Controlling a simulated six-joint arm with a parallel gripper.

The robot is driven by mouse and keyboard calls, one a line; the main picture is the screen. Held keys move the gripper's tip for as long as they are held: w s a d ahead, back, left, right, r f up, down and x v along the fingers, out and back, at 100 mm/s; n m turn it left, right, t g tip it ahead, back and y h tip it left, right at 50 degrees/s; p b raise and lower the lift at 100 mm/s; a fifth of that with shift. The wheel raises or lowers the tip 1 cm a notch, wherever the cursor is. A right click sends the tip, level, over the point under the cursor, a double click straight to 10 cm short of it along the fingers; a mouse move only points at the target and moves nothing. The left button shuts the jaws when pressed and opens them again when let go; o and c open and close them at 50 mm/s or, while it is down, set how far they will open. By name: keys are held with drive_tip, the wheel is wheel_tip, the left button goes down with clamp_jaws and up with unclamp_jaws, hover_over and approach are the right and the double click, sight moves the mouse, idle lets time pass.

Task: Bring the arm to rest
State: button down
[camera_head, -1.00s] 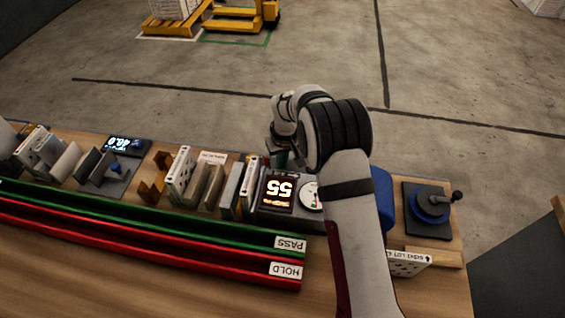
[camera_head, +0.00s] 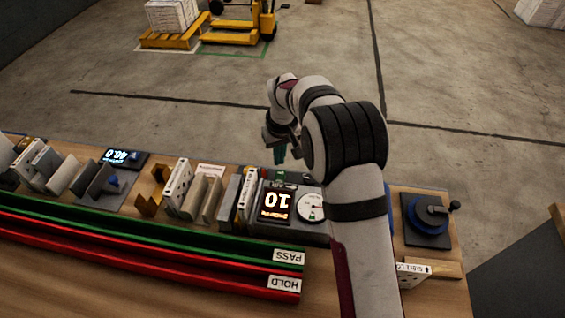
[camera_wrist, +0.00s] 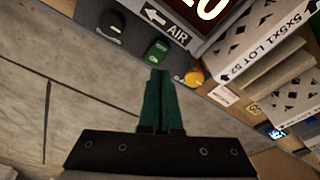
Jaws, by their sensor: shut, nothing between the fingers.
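My gripper (camera_head: 280,152) hangs above the back edge of the bench in the head view, behind the grey device (camera_head: 292,228) with the lit display. In the wrist view, the green fingers of my gripper (camera_wrist: 159,76) lie together with nothing between them. Their tips point toward a green button (camera_wrist: 157,50) on that device, and I cannot tell the gap. My arm rises from the front right of the bench and bends over the device, hiding part of it.
A white gauge (camera_head: 311,206) sits beside the red-lit display (camera_head: 275,203). Boxed filters (camera_head: 178,185) stand upright to the left. Green PASS (camera_head: 180,232) and red HOLD (camera_head: 180,262) rails run along the front. A crank device (camera_head: 428,215) stands at right.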

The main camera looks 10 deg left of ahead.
drive_tip(key=s+d+r+m, duration=0.3)
drive_tip(key=s+d+r, duration=0.2)
drive_tip(key=s, duration=0.2)
drive_tip(key=s+d+r+m+g, duration=0.15)
drive_tip(key=s+d+r, duration=0.25)
drive_tip(key=s, duration=0.4)
drive_tip(key=s+d+r+m, duration=0.3)
drive_tip(key=s+d+r, duration=0.2)
drive_tip(key=s, duration=0.2)
drive_tip(key=s+d+f+m+y, duration=0.1)
drive_tip(key=s+m, duration=0.3)
drive_tip(key=s, duration=0.9)
drive_tip(key=shift+s+d+f, duration=0.2)
drive_tip(key=shift+d+f, duration=0.3)
drive_tip(key=shift+f, duration=0.05)
